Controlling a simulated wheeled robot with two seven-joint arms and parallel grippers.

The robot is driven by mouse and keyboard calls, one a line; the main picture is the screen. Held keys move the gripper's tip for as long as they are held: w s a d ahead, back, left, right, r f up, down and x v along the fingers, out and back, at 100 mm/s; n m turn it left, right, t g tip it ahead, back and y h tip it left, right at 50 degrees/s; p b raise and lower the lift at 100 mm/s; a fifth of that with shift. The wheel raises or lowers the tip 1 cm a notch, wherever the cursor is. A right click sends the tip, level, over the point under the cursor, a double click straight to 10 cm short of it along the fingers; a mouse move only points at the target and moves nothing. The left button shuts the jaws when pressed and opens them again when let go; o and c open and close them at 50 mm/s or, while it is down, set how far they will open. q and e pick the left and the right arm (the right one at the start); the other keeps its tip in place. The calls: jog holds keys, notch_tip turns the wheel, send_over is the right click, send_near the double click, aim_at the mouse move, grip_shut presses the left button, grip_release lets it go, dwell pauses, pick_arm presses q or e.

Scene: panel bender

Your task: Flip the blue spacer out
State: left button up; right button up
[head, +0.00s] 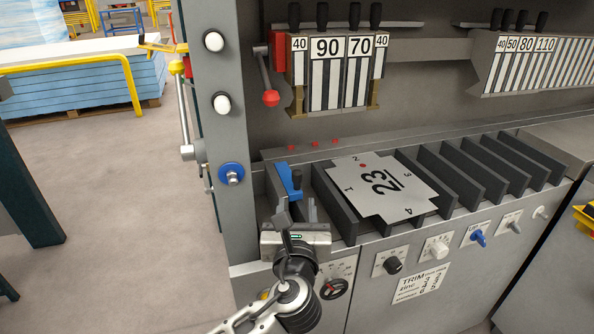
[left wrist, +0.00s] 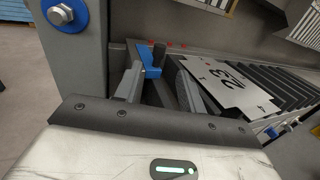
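The blue spacer (head: 288,180) is a small blue lever-like piece at the left end of the row of dark slats. It also shows in the left wrist view (left wrist: 149,62), beside a short dark peg. My left gripper (head: 295,212) is just in front of the spacer, over the machine's front left edge. In the left wrist view its two fingers (left wrist: 158,88) are apart, with the blue spacer just beyond and between their tips. I see no contact with the spacer. My right gripper is not in view.
A notched metal sheet marked 23 (head: 384,188) lies on the slats (head: 478,172) to the right. A grey column (head: 220,130) with a blue disc (head: 231,173) stands close on the left. Upper tools (head: 340,75) hang above. Knobs (head: 437,247) line the front panel.

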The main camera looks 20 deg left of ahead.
aim_at(297, 177)
pick_arm(q)
jog(key=x, duration=1.2)
jog(key=shift+p, duration=0.35)
grip_shut()
